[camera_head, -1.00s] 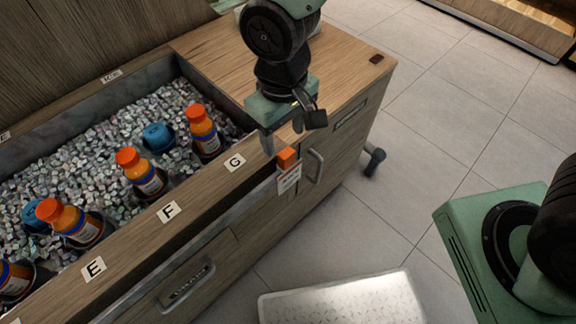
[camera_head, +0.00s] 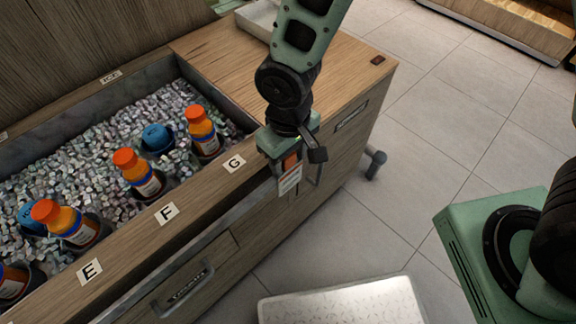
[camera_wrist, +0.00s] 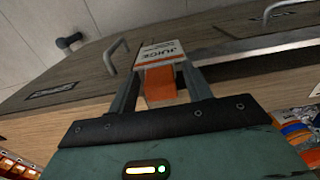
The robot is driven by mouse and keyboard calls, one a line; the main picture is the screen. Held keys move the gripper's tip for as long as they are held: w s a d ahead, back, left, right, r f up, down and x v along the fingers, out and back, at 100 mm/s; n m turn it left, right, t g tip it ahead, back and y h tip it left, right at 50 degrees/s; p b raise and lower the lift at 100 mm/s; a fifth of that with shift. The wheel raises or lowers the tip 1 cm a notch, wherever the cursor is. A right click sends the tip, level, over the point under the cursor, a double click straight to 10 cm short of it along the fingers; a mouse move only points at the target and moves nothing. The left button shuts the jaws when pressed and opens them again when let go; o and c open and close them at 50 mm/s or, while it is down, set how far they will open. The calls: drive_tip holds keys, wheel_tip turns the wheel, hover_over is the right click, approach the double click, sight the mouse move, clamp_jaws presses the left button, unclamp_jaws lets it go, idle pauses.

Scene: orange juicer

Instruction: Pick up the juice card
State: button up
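The juice card is a small white card (camera_head: 290,179) with an orange top block, at the cabinet's upper front edge, right of the G label. In the wrist view, the card (camera_wrist: 160,54) reads "JUICE", and its orange block faces the camera. My gripper (camera_head: 294,171) points down over the card, with its fingers on either side of it. The wrist view also shows my gripper (camera_wrist: 163,70) with a finger left and right of the orange block and gaps beside the block. The fingers look open, and the card's mount is partly hidden.
An ice bin (camera_head: 110,170) with several orange-capped bottles and blue caps lies left. The wooden counter (camera_head: 225,55) carries a pale tray (camera_head: 258,20). Drawer handles (camera_head: 187,290) stick out of the cabinet front.

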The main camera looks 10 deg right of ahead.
drive_tip(key=c, duration=0.7)
drive_tip(key=shift+c, duration=0.2)
drive_tip(key=shift+r, duration=0.15)
